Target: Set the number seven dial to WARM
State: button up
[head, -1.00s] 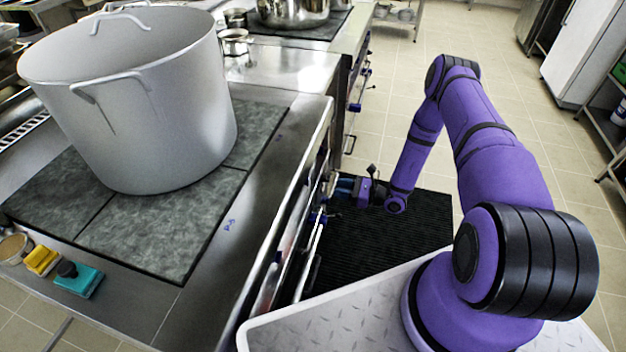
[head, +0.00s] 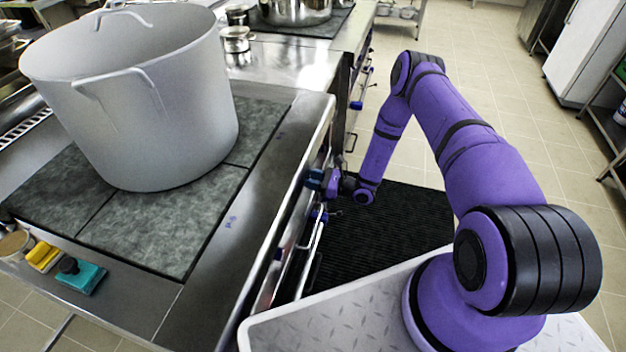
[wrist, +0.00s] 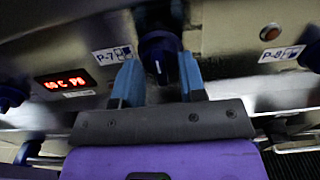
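The number seven dial (wrist: 158,48) is a dark blue knob on the steel front panel, beside a P-7 label (wrist: 112,55) in the wrist view. My gripper (wrist: 159,64) has its two blue fingers apart, one on each side of the dial's lower part. I cannot tell whether the fingers touch it. A small light mark shows low on the dial; its setting cannot be read. In the head view my gripper (head: 314,179) is at the stove's front panel, and this dial is hidden there.
A red-lit display (wrist: 67,83) is left of the dial. A P-8 label (wrist: 282,53) and an indicator lamp (wrist: 270,33) are to the right. Another blue knob (wrist: 10,97) is at the left edge. A large stockpot (head: 150,100) stands on the cooktop. A black mat (head: 400,225) covers the floor.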

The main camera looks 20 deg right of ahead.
grip_shut()
jog(key=m, duration=1)
jog(key=shift+w+d+f+m, duration=0.1)
jog(key=shift+w+m, duration=0.05)
jog(key=shift+m, duration=0.15)
dwell(0.6)
grip_release()
